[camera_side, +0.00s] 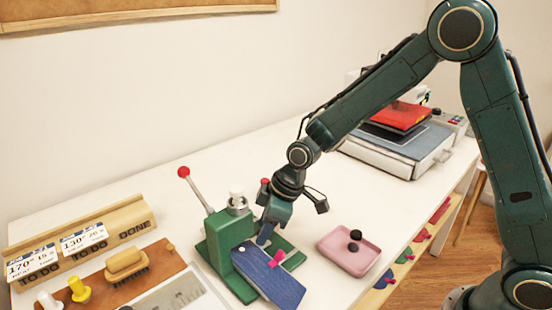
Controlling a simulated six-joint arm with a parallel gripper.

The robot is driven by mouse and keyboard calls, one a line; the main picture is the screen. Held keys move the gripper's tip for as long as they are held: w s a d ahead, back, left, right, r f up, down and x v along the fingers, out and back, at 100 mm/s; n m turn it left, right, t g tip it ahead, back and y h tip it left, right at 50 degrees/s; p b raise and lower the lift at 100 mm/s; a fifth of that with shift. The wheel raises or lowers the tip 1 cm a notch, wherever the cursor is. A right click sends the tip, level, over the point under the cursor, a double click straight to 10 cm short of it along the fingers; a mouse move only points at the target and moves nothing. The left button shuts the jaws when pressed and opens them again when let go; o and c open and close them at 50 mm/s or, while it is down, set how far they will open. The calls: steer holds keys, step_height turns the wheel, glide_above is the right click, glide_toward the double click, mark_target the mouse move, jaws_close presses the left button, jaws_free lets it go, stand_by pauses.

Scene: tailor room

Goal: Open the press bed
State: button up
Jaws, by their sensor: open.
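At the back right stands a flat press-like machine with a white base (385,155), a grey-blue bed surface (410,140) and a red piece (402,116) above it. My arm passes in front of part of it. A green hand press (225,240) with a red-knobbed lever (196,189) stands in the front middle. A dark blue tag (268,277) with a pink clip-like piece (277,257) leans at its front. My gripper (290,222) is open and points down beside the green press, just above the tag. Whether it touches anything I cannot tell.
At left are a wooden card holder (80,240), a brush (126,264), and yellow (79,289) and white stampers. The table (240,150) is clear behind the green press.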

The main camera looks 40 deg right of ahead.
steer(key=shift+c, duration=0.4)
jaws_close()
steer(key=shift+d, duration=3.3)
steer(key=shift+o, duration=0.4)
jaws_free()
steer(key=shift+r, duration=0.1)
steer(key=v, duration=1.3)
steer(key=shift+r, duration=0.3)
